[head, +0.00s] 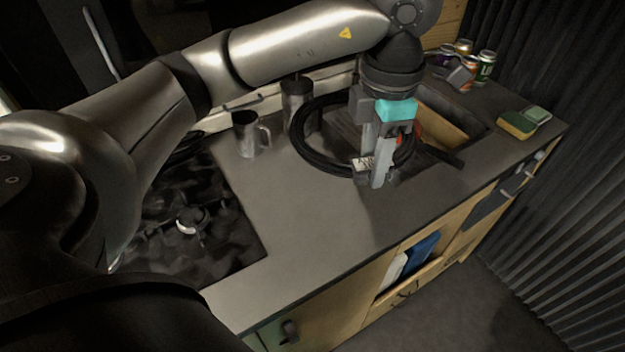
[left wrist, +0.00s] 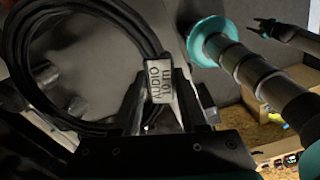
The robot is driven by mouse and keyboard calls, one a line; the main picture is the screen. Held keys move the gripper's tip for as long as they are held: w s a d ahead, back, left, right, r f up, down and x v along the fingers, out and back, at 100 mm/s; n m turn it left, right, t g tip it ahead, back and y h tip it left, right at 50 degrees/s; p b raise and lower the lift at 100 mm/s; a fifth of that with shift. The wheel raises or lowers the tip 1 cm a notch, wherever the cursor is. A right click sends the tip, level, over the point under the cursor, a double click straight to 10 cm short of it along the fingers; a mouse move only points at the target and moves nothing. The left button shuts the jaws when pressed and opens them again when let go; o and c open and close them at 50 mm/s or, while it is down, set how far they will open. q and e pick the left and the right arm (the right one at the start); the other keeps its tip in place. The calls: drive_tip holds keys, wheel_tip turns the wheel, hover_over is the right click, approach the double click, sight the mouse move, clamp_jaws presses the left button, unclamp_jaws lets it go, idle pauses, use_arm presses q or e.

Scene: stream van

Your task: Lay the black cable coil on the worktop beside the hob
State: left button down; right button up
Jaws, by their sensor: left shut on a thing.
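The black cable coil (head: 298,138) hangs in my left gripper (head: 371,180), which is shut on it at its pale tag. In the left wrist view the coil (left wrist: 22,62) loops out to the left, and the tag (left wrist: 160,77) reading "AUDIO" sits between the fingertips (left wrist: 160,95). In the head view the coil is over the grey worktop (head: 300,215), near the sink; I cannot tell how high. The dark hob (head: 215,245) is to the left of the coil, partly hidden by my arm.
A metal mug (head: 246,136) and a second metal cup (head: 297,97) stand at the back, close to the coil. Several cans (head: 486,66) and sponges (head: 517,124) are at the far right. The worktop between hob and coil is clear towards the front edge.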

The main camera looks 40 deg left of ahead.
use_arm(q)
drive_tip(key=n, duration=0.2)
drive_tip(key=r+n, duration=0.1)
drive_tip(key=shift+w+n, duration=0.2)
drive_tip(key=shift+n, duration=0.2)
drive_tip(key=b, duration=0.2)
hover_over(356, 239)
wheel_tip(356, 239, down, 15)
drive_tip(key=shift+f+b, duration=0.45)
drive_tip(key=shift+f, duration=1.95)
drive_tip(key=shift+f, duration=0.2)
drive_tip(key=shift+c, duration=2.2)
unclamp_jaws()
drive_tip(key=shift+r, duration=0.15)
